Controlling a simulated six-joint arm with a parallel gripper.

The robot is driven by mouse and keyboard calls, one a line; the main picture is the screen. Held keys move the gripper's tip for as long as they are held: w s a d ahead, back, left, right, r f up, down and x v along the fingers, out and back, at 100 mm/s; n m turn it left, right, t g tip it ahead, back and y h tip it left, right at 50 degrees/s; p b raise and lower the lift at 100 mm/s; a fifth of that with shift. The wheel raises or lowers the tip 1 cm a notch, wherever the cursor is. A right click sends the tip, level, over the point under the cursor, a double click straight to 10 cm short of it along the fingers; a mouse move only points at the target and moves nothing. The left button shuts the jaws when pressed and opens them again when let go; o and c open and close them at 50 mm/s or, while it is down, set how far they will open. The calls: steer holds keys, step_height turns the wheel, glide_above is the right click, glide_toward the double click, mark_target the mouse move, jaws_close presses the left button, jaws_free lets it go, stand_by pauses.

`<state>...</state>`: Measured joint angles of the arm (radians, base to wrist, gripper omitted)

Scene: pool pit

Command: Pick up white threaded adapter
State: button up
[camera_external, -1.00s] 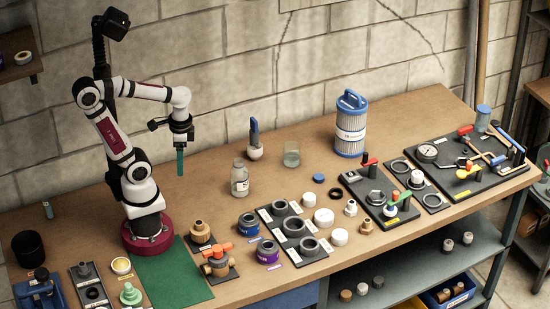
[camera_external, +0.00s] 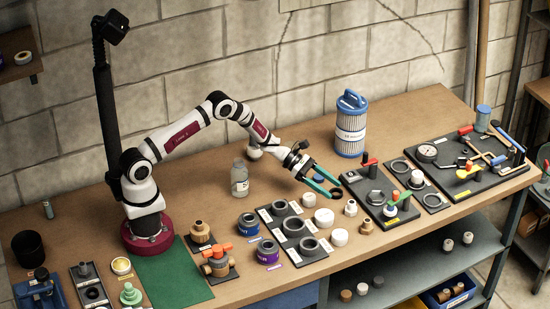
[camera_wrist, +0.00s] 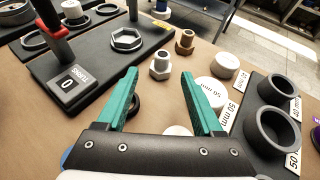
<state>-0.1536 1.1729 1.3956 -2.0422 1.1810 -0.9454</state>
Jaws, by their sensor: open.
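The white threaded adapter (camera_external: 351,207) stands upright on the bench, just right of and in front of my fingertips in the external view. In the wrist view the adapter (camera_wrist: 160,66) shows its hex collar and narrower top, beyond the gap between my fingers. My gripper (camera_external: 337,190) has two teal fingers, spread apart and empty. In the wrist view my gripper (camera_wrist: 159,75) points towards the adapter, which is not between the fingers. A similar tan adapter (camera_external: 366,228) stands close by; it also shows in the wrist view (camera_wrist: 185,43).
White caps (camera_external: 324,217) and a dark tray of grey rings (camera_external: 304,256) lie left of the adapter. A black valve board (camera_external: 391,217) with upright handles stands to its right. A dark ring (camera_wrist: 133,105) lies near my left finger.

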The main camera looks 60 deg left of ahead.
mark_target(351, 208)
steer(key=x, duration=0.7)
steer(key=shift+s+d+f, duration=0.15)
jaws_close()
